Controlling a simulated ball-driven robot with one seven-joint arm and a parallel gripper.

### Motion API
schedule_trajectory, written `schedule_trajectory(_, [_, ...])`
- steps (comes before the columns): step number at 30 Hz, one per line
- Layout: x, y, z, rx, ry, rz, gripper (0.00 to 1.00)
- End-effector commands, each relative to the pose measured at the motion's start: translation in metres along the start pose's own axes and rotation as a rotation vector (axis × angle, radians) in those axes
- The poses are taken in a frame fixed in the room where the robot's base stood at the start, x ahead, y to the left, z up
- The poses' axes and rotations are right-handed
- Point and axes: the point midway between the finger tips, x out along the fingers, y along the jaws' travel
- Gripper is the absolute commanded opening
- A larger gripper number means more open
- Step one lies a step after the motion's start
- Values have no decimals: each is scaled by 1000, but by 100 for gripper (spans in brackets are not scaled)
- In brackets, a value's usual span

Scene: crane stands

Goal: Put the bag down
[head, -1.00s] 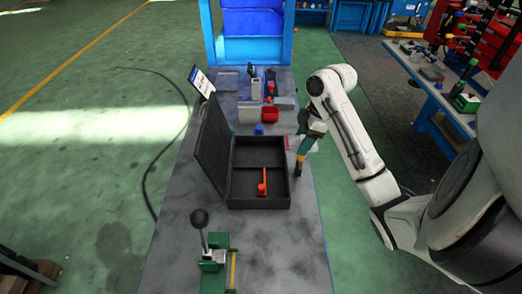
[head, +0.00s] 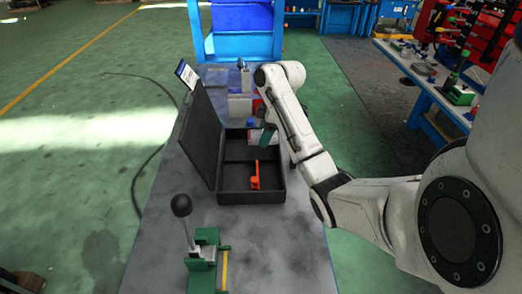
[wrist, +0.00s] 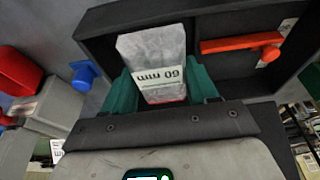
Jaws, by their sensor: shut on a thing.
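The bag (wrist: 158,58) is pale and printed "60 mm"; it sits between the green fingers of my gripper (wrist: 163,85) in the wrist view. My gripper is shut on it. In the head view my gripper (head: 268,138) is over the far part of the open black case (head: 250,198), with a white bit of the bag (head: 255,136) showing beside it. I cannot tell whether the bag touches the case floor. An orange-red tool (head: 255,176) lies in the case's near compartment.
The case lid (head: 200,140) stands open on the left. A green lever press (head: 203,255) stands at the near end of the table. A red bin (wrist: 18,72) and a blue object (wrist: 84,74) lie beyond the case.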

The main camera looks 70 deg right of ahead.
Motion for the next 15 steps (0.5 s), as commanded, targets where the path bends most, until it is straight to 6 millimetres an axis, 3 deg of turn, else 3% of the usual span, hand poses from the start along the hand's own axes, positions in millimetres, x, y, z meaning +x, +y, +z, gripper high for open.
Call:
schedule_trajectory(7, [17,10,-6,0,-1,0,14])
schedule_trajectory(15, [45,10,3,1,0,1,14])
